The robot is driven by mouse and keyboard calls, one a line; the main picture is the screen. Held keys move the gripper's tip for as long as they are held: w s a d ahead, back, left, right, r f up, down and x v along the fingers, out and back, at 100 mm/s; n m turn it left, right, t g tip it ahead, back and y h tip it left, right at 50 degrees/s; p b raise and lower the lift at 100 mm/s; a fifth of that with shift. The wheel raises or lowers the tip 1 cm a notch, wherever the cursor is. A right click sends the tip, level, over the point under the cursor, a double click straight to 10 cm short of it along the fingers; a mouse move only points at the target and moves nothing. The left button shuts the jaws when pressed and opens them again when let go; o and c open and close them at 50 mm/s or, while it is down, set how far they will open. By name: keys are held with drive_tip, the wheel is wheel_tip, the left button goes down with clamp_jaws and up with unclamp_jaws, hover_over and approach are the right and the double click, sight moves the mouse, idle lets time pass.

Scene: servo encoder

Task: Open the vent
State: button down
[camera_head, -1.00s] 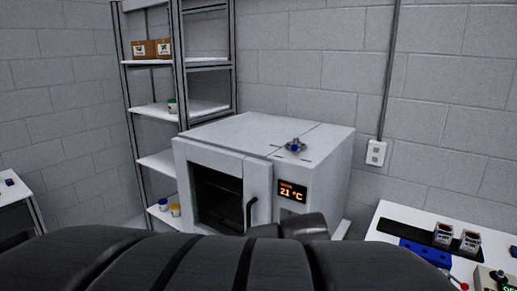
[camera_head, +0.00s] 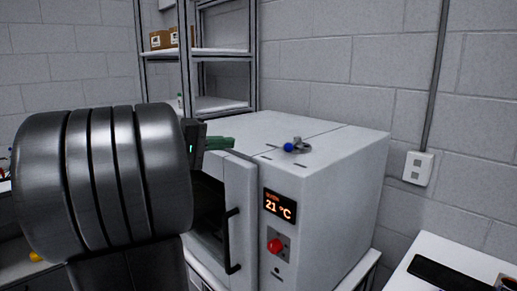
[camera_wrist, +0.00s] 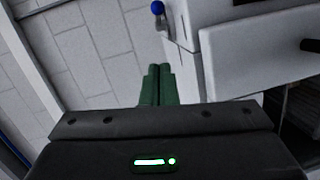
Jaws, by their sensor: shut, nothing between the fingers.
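The vent is a small metal fitting with a blue knob (camera_head: 289,147) on top of the white oven (camera_head: 340,185). In the wrist view the blue knob (camera_wrist: 157,7) shows at the top edge, beyond my fingertips. My gripper (camera_head: 233,141) has green fingers, shut and empty, near the oven's top front left edge, left of the knob and apart from it. In the wrist view the two green fingers (camera_wrist: 157,68) lie side by side. My arm hides part of the oven's front left.
The oven's door has a black handle (camera_head: 232,240), and a display (camera_head: 280,206) reads 21 °C above a red button (camera_head: 275,246). A shelf rack (camera_head: 222,104) with boxes (camera_head: 162,39) stands behind. A white table (camera_head: 455,262) is at lower right.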

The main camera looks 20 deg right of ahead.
drive_tip(key=p, duration=0.2)
approach(285, 149)
drive_tip(key=w+d, duration=0.2)
drive_tip(key=w, duration=0.1)
drive_tip(key=w+d, duration=0.1)
drive_tip(key=w, duration=0.1)
drive_tip(key=shift+w+d+r, duration=0.2)
drive_tip(key=shift+d, duration=0.1)
drive_tip(key=shift+s+d+f+p, duration=0.25)
drive_tip(key=shift+s+d+p, duration=0.2)
drive_tip(key=shift+s+d, duration=0.5)
drive_tip(key=shift+d, duration=0.2)
drive_tip(key=shift+s+d+f, duration=0.1)
drive_tip(key=shift+d+f, duration=0.1)
drive_tip(key=shift+d, duration=0.1)
drive_tip(key=shift+s+f, duration=0.1)
drive_tip(key=shift+s+d+f+b, duration=0.1)
drive_tip(key=shift+s+d+b, duration=0.1)
drive_tip(key=shift+b, duration=0.45)
drive_tip(key=shift+s+d+f+b, duration=0.1)
drive_tip(key=shift+s+d+b, duration=0.15)
drive_tip(key=shift+s+b, duration=0.55)
drive_tip(key=shift+s+d+r+b, duration=0.3)
drive_tip(key=shift+d+b, duration=0.1)
drive_tip(key=shift+b, duration=0.55)
